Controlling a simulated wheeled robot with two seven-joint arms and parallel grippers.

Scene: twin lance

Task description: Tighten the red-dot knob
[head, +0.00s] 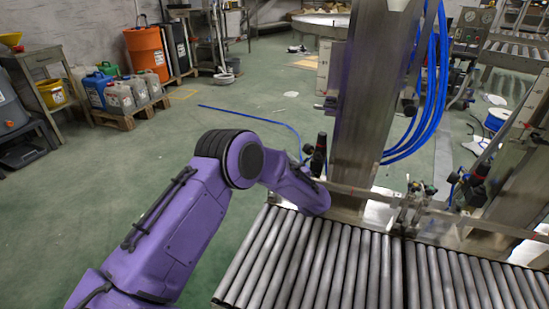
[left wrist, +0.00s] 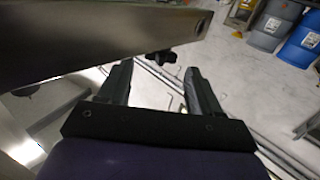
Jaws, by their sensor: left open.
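In the left wrist view a black knob (left wrist: 160,57) shows below the edge of a steel beam (left wrist: 110,38). My left gripper (left wrist: 158,72) is open, with its two dark fingers spread. The knob appears just beyond the fingertips, between them in the picture; nothing is gripped. I see no red dot on this knob. In the head view my purple left arm reaches to the foot of the steel column (head: 366,110), and its fingers are hidden there. Small dark knobs (head: 415,187) sit on the rail right of the column; their markings are too small to read. My right gripper is not in view.
A roller conveyor (head: 330,262) runs along the front. Blue hoses (head: 436,95) hang beside the column, and another steel post (head: 510,185) stands at right. Canisters on a pallet (head: 130,112) and an orange drum (head: 147,52) stand far left. The green floor at left is mostly clear.

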